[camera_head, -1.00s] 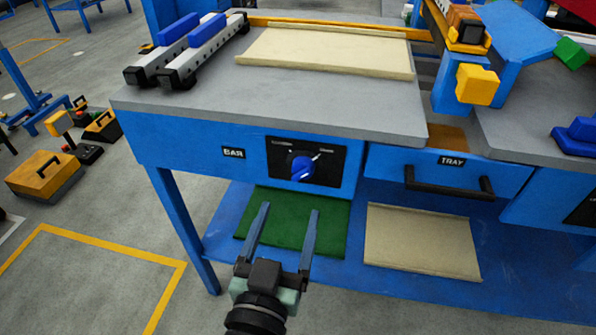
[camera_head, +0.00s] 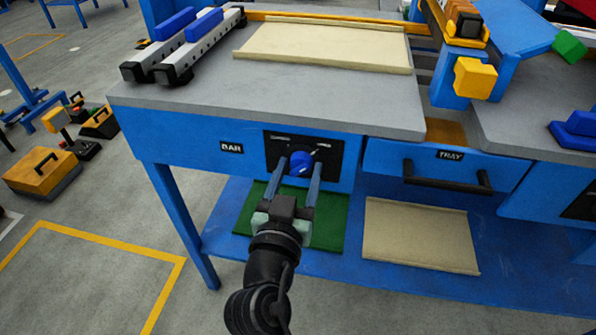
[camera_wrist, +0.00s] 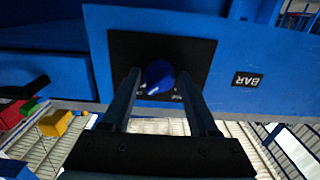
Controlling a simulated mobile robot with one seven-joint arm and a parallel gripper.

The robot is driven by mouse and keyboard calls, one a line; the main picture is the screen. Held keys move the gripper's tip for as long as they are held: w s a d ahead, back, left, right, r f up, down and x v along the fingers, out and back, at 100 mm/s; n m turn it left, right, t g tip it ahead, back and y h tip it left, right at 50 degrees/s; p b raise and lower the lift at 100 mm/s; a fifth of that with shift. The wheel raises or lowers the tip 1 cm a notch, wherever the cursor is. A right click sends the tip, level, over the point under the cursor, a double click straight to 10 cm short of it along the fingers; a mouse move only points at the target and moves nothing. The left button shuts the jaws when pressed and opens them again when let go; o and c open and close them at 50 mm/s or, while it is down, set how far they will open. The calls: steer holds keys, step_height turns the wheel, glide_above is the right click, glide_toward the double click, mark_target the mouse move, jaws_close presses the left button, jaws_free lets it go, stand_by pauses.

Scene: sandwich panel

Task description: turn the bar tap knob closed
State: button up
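The blue bar tap knob (camera_head: 301,163) sits on a black panel (camera_head: 328,160) on the table's blue front, right of the BAR label (camera_head: 231,148). The knob's white pointer mark aims up and to the right. My gripper (camera_head: 298,170) is in front of the panel with its two fingers spread, pointing at the knob. In the wrist view the knob (camera_wrist: 159,77) shows between the fingertips, with a gap on each side. Whether the tips reach the knob's depth is hard to tell. The writing on the panel is too small to read.
A TRAY drawer (camera_head: 448,170) with a black handle is to the right. A green mat (camera_head: 330,222) and a beige panel (camera_head: 420,236) lie on the lower shelf (camera_head: 350,275). The grey tabletop (camera_head: 300,98) overhangs above the knob.

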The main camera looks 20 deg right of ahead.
jaws_close()
steer(key=n+p, duration=0.1)
steer(key=n, duration=0.3)
steer(key=shift+n+p, duration=0.35)
steer(key=shift+n, duration=0.05)
steer(key=n+p, duration=0.2)
steer(key=n, duration=0.2)
steer(key=shift+r+n, duration=0.1)
steer(key=shift+n, duration=0.2)
steer(key=n+p, duration=0.2)
steer(key=n, duration=0.3)
steer(key=shift+s, duration=0.1)
steer(key=shift+n+p, duration=0.85)
steer(key=shift+n, duration=0.85)
